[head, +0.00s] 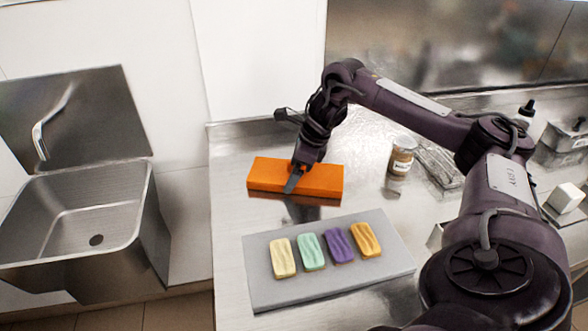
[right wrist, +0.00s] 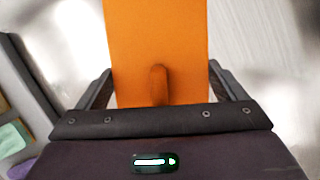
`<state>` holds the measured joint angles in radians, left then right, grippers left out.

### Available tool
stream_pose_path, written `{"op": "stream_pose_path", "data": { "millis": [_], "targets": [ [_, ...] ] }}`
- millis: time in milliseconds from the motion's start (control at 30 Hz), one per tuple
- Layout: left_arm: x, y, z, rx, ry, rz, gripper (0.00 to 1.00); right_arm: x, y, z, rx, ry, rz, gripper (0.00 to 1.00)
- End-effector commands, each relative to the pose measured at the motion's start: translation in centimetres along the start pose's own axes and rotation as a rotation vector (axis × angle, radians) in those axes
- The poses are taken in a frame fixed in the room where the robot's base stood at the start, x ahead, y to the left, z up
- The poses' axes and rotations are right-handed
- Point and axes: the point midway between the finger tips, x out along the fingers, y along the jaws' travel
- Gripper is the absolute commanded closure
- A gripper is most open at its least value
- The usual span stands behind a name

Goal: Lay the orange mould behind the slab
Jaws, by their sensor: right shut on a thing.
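The orange mould (head: 318,180) is a long flat block. It lies behind the grey slab (head: 262,289) on the steel counter, with a strip of bare steel between them. My right gripper (head: 293,180) comes down over the mould and is shut on it, with a finger across its front face. In the right wrist view the mould (right wrist: 184,50) fills the space between the two fingers of the gripper (right wrist: 160,88). Whether the mould rests fully on the counter is hard to tell. My left gripper is not in view.
On the slab lie a yellow bar (head: 283,257), a green bar (head: 311,251), a purple bar (head: 338,246) and an orange-yellow bar (head: 366,239). A jar (head: 401,156) stands right of the mould. A sink (head: 75,215) is at the left, beyond the counter's edge.

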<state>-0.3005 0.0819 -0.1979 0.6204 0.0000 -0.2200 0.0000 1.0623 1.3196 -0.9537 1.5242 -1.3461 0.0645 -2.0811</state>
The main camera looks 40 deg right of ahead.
Motion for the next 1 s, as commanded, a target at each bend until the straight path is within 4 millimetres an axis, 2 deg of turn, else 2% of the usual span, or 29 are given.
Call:
{"op": "stream_pose_path", "data": {
  "millis": [200,233,300,500,633,800,1000],
  "targets": [
    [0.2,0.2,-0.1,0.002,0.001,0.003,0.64,0.4,0.0,-0.1,0.0,0.0,0.0,0.33],
    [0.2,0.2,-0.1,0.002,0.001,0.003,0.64,0.3,0.0,-0.1,0.0,0.0,0.0,0.07],
    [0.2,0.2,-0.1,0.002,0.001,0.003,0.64,0.3,0.0,-0.1,0.0,0.0,0.0,0.0],
    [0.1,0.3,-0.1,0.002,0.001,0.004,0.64,0.2,0.0,-0.1,0.0,0.0,0.0,0.0],
    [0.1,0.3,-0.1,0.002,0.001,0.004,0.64,-0.5,-0.1,0.1,0.0,-0.002,-0.001,0.0],
    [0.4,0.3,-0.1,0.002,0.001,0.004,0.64,-3.5,-0.1,0.1,0.001,-0.004,-0.004,0.0],
    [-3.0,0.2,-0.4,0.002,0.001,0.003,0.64,-8.8,-0.1,0.4,0.0,-0.001,-0.004,0.0]
  ]
}}
